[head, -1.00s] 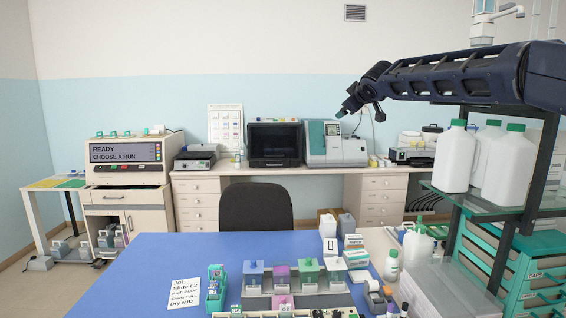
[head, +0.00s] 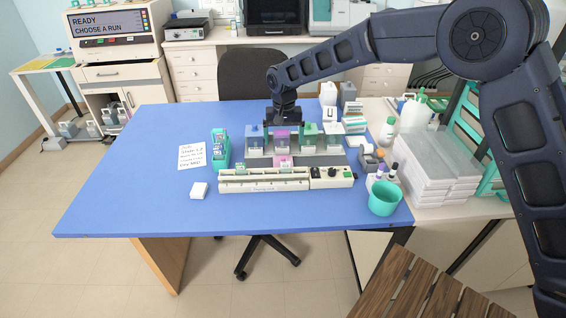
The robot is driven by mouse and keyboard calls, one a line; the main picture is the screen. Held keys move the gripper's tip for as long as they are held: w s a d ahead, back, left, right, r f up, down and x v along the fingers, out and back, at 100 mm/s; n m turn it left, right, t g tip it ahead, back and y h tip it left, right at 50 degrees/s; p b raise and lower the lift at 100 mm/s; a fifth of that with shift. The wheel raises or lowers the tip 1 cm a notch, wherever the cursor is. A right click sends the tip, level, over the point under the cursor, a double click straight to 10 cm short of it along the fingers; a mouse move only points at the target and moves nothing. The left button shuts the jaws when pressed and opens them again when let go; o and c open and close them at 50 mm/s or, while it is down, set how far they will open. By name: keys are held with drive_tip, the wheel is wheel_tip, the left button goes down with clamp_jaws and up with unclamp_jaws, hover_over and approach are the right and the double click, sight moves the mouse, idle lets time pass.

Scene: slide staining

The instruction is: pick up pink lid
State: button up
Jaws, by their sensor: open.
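The pink lid (head: 282,135) sits on a staining jar in the row of jars on the blue table. It is between the blue lid (head: 254,130) on its left and the green lid (head: 309,130) on its right. My gripper (head: 283,122) is open and points down, close above the pink lid and slightly behind it in the picture. Its dark fingers partly cover the area around the lid's top. I cannot tell whether they touch the lid.
In front are a pink-marked piece (head: 284,161) and a long white staining unit (head: 264,181). A green slide holder (head: 220,150) stands left, a teal bin (head: 384,198) front right.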

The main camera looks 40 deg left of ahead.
hover_over(283, 157)
drive_tip(key=f, duration=0.4)
drive_tip(key=shift+s+d+f, duration=0.15)
drive_tip(key=shift+d+f, duration=0.1)
drive_tip(key=shift+d, duration=0.05)
drive_tip(key=shift+a+f, duration=0.15)
drive_tip(key=shift+f, duration=1.2)
drive_tip(key=shift+a+f, duration=0.15)
drive_tip(key=shift+f, duration=1.15)
drive_tip(key=c, duration=1)
drive_tip(key=shift+c, duration=0.2)
drive_tip(key=shift+r, duration=0.15)
drive_tip(key=shift+c, duration=0.2)
wheel_tip(283, 157, up, 19)
drive_tip(key=w+a+f, duration=0.7)
drive_tip(key=shift+w+a+f, duration=0.2)
drive_tip(key=shift+w+f, duration=0.1)
drive_tip(key=shift+w, duration=0.05)
